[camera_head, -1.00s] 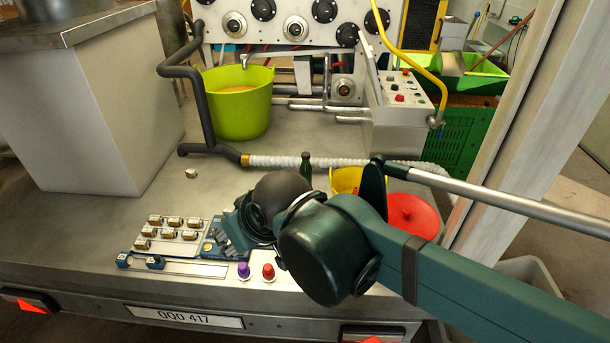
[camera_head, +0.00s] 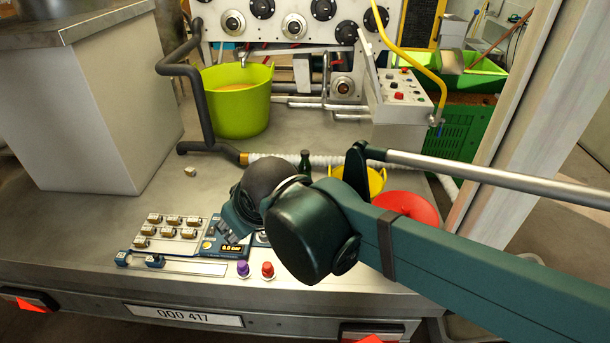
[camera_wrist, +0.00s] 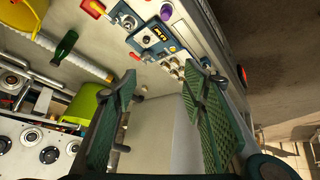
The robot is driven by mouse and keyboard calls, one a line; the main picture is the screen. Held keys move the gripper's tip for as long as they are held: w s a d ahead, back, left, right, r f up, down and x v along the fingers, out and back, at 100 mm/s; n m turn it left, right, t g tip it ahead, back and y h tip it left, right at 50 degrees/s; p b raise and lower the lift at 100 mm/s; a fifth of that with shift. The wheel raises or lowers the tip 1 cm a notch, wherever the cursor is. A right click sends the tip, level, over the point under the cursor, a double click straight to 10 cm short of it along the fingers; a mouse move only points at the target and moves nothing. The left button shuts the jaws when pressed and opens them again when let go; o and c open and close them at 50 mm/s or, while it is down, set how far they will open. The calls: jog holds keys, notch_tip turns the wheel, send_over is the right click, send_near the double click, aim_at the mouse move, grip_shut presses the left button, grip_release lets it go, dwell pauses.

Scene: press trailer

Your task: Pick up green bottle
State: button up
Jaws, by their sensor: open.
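The green bottle (camera_head: 305,163) stands on the metal deck behind my arm, its lower part hidden by my arm in the head view. In the wrist view the green bottle (camera_wrist: 66,44) shows whole at the upper left, beside the white ribbed hose. My gripper (camera_head: 230,228) is low over the control panel at the front of the deck, largely hidden by my wrist. In the wrist view my gripper (camera_wrist: 163,83) has its two green fingers wide apart with nothing between them. The bottle lies outside the fingers, to the left.
A yellow bucket (camera_head: 376,181) and a red one (camera_head: 408,207) stand right of the bottle, partly behind my arm. The hose (camera_head: 270,157) runs behind the bottle. Purple (camera_head: 243,268) and red (camera_head: 267,270) knobs stand near the front edge. A lime tub (camera_head: 240,105) stands farther back.

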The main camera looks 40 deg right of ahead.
jog(key=w+d+f+n+g+h+b, duration=0.1)
jog(key=w+d+f+n+h, duration=0.15)
jog(key=w+d, duration=0.6)
jog(key=w+d+f+n+h+b, duration=0.15)
jog(key=w+d+n+h, duration=0.25)
jog(key=w+d, duration=0.45)
jog(key=w+d+f+n+g+h+b, duration=0.1)
jog(key=w+d+f+n+h, duration=0.25)
jog(key=w+d, duration=0.45)
jog(key=w+d+f+n+h+b, duration=0.1)
jog(key=w+d+f+n, duration=0.15)
jog(key=d, duration=0.25)
jog(key=w+d+f+n+h, duration=0.2)
jog(key=d+f, duration=0.2)
jog(key=d, duration=0.1)
jog(key=n+g+h+b, duration=0.1)
jog(key=n+h, duration=0.2)
jog(key=n, duration=0.1)
send_near(303, 158)
jog(key=w+x, duration=0.1)
jog(key=x, duration=0.2)
jog(key=shift+s+d+f+n+g+h, duration=0.3)
jog(key=shift+d+f+h, duration=0.1)
jog(key=shift+f, duration=0.1)
jog(key=shift+w+d+b, duration=0.15)
jog(key=shift+d+b, duration=0.1)
jog(key=shift+d, duration=0.35)
jog(key=shift+w+d+b, duration=0.15)
jog(key=shift+d+b, duration=0.05)
jog(key=shift+d, duration=0.45)
